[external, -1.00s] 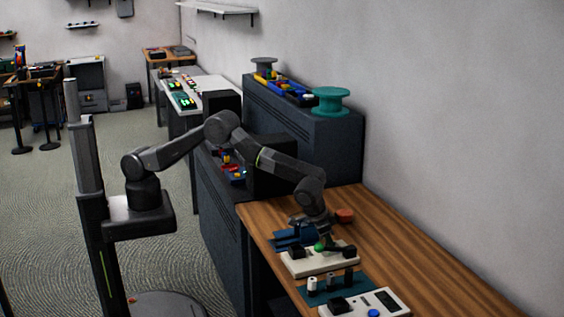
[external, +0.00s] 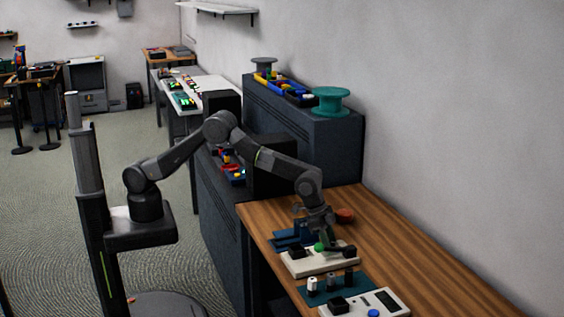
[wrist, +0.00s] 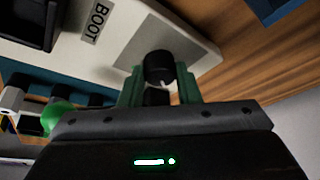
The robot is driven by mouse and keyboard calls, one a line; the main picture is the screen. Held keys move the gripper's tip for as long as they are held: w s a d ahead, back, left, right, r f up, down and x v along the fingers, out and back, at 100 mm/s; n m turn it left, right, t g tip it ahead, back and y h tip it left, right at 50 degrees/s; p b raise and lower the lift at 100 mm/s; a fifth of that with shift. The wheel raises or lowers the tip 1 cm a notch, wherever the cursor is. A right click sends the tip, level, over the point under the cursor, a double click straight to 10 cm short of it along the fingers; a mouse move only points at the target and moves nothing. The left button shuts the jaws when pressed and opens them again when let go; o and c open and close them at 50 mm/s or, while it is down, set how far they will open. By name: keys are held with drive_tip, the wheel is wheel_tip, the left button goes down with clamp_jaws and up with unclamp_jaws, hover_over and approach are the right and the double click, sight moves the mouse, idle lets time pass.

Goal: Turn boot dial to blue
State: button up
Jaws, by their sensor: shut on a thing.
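The boot dial (wrist: 159,66) is a small black knob with a pale mark on its rim, on a grey patch of a white box (wrist: 120,38). The label BOOT (wrist: 97,22) is beside it. In the wrist view, my gripper (wrist: 159,82) has its green fingers on either side of the dial and is shut on it. The white box also shows on the bench in the external view (external: 322,265), with my gripper over it. I cannot see a blue mark or tell which colour the dial points to.
A green ball-shaped knob (external: 319,247) is close to my gripper. A black block (external: 297,252) sits on the box's left. In front are a blue mat (external: 330,291) with small upright pieces and a white meter (external: 388,301). The wooden bench (external: 420,255) is clear to the right.

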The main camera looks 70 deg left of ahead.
drive_tip(key=shift+w+a+m+g+h+b, duration=0.1)
drive_tip(key=shift+m+g+h+b, duration=0.25)
drive_tip(key=shift+m, duration=0.75)
drive_tip(key=shift+m+g+h+b, duration=0.15)
drive_tip(key=shift+m+g+b, duration=0.25)
drive_tip(key=shift+m, duration=0.7)
drive_tip(key=o, duration=1)
drive_tip(key=b+v, duration=0.1)
drive_tip(key=v, duration=1.2)
drive_tip(key=shift+a+r+b, duration=0.1)
drive_tip(key=shift+r+b, duration=0.25)
drive_tip(key=shift+r, duration=0.05)
drive_tip(key=shift+f, duration=0.1)
